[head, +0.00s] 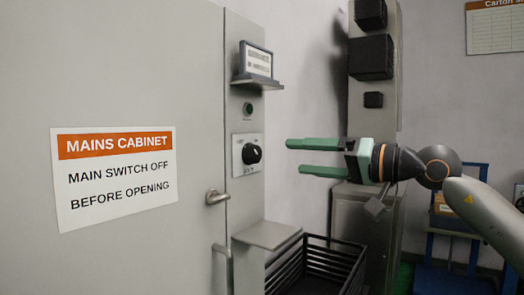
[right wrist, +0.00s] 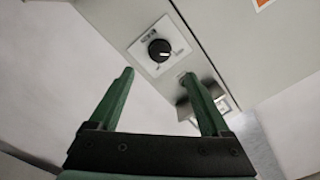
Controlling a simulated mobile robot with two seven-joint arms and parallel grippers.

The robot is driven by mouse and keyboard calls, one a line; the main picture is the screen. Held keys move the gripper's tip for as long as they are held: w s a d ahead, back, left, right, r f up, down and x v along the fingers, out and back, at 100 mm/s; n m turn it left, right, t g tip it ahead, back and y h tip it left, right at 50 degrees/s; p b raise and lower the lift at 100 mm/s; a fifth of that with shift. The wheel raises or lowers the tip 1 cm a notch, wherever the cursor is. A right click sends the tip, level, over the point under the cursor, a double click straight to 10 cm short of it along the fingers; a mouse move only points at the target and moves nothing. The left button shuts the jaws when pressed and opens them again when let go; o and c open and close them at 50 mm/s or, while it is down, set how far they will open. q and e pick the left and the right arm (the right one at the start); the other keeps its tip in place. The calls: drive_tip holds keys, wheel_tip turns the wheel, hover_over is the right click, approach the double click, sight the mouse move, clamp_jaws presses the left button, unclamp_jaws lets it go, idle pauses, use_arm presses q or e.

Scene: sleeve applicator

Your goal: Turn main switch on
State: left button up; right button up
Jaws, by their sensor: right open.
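The main switch (head: 251,154) is a black rotary knob on a white square plate, on the narrow grey panel right of the cabinet door. In the right wrist view the knob (right wrist: 159,50) shows beyond and between the fingertips, with its white pointer mark tilted. My right gripper (head: 288,157) is open and empty, just right of the knob and apart from it. Its two green fingers point left toward the panel. In the right wrist view the open fingers (right wrist: 157,75) have nothing between them. My left gripper is not in view.
The mains cabinet door (head: 110,40) has a warning sign (head: 115,175) and a handle (head: 217,197). A ledge (head: 266,236) and black basket (head: 320,262) are below.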

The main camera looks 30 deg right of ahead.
sight(257, 154)
drive_tip(key=p+x, duration=0.4)
drive_tip(key=x, duration=0.4)
drive_tip(key=shift+w+a, duration=0.15)
drive_tip(key=shift+w, duration=0.05)
drive_tip(key=shift+x, duration=0.8)
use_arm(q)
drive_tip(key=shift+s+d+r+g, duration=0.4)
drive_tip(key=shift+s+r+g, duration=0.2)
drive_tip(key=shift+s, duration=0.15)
use_arm(e)
clamp_jaws()
